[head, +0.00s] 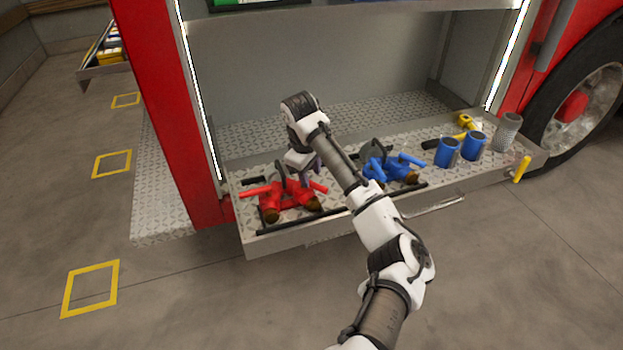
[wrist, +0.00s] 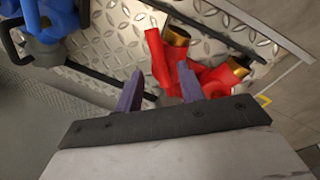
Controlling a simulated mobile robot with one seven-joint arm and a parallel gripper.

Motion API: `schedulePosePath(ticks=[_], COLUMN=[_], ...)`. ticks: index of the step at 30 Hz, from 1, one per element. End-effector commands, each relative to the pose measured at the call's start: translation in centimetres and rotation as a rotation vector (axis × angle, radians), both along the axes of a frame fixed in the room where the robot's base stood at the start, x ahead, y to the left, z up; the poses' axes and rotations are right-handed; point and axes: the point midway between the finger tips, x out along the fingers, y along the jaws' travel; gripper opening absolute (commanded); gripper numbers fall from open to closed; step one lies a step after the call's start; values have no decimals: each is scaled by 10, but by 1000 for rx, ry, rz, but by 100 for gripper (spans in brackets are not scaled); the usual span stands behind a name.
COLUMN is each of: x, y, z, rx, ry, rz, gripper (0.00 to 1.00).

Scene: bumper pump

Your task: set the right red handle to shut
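A red valve fitting (head: 288,199) with two brass-mouthed outlets lies on the diamond-plate shelf. Its left red handle (head: 256,190) and right red handle (head: 318,187) stick out to either side. My gripper (head: 317,168) is above and close to the right handle, partly hidden by my arm. In the wrist view my gripper (wrist: 160,70) has its two purple fingers spread apart. Red parts of the fitting (wrist: 207,74) show beyond and between the fingertips. I cannot tell whether a finger touches the handle.
A blue valve fitting (head: 388,170) sits right of my gripper. Blue cups (head: 447,153), a grey perforated cylinder (head: 508,132) and a yellow nozzle (head: 465,122) stand farther right. The red truck post (head: 165,100) rises at the left. A dark rail runs along the shelf's front.

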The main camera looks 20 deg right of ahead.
Motion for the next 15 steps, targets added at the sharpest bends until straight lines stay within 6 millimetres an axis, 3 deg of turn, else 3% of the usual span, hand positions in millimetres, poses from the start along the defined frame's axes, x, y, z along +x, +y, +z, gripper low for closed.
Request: schedulePosePath(ticks=[6, 15], x=[3, 4], y=[-4, -4], z=[-23, -28], rx=[-1, 0], ry=[0, -1], rz=[0, 0], gripper=[39, 39])
